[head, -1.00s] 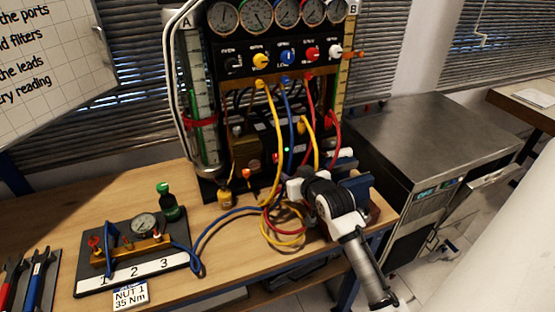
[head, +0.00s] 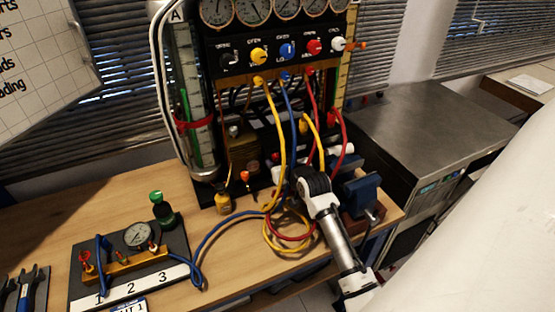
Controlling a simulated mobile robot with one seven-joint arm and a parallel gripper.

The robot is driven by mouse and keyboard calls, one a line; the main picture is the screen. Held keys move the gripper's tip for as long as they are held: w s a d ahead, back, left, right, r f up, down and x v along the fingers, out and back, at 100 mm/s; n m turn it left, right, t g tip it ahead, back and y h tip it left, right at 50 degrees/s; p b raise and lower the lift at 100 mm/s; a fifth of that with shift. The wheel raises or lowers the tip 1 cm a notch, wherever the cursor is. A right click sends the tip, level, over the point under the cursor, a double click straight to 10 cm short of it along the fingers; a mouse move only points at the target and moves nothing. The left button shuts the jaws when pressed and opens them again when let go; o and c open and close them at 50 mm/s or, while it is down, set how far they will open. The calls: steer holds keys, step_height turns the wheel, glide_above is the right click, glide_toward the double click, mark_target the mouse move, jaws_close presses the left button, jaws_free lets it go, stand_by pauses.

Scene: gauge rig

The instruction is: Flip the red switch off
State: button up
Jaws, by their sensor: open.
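The gauge rig (head: 208,62) stands at the back of the wooden bench, its black upper panel carrying a row of knobs, among them a red knob (head: 313,46). I cannot make out a red switch for certain; the lower part of the rig is dark and partly covered by hoses and my arm. My gripper (head: 288,174) is open, at the far end of my white and black arm, low in front of the rig. Its fingertips are mostly hidden by my wrist, and I cannot tell whether they touch anything.
Yellow, blue and red hoses (head: 277,130) hang from the panel and coil on the bench beside my arm. A blue vise (head: 362,191) is right of my wrist. A numbered gauge block (head: 128,262) is at left front. A metal cabinet (head: 425,125) stands at right.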

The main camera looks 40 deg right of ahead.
jaws_close()
steer(key=t+b, duration=0.1)
steer(key=b, duration=0.2)
steer(key=f+t+h+b, duration=0.1)
steer(key=t+b, duration=0.2)
steer(key=b, duration=0.2)
steer(key=shift+f+t+b, duration=0.25)
steer(key=shift+t+b, duration=0.05)
steer(key=shift+t, duration=0.1)
steer(key=shift+r, duration=0.15)
jaws_free()
steer(key=shift+s, duration=0.1)
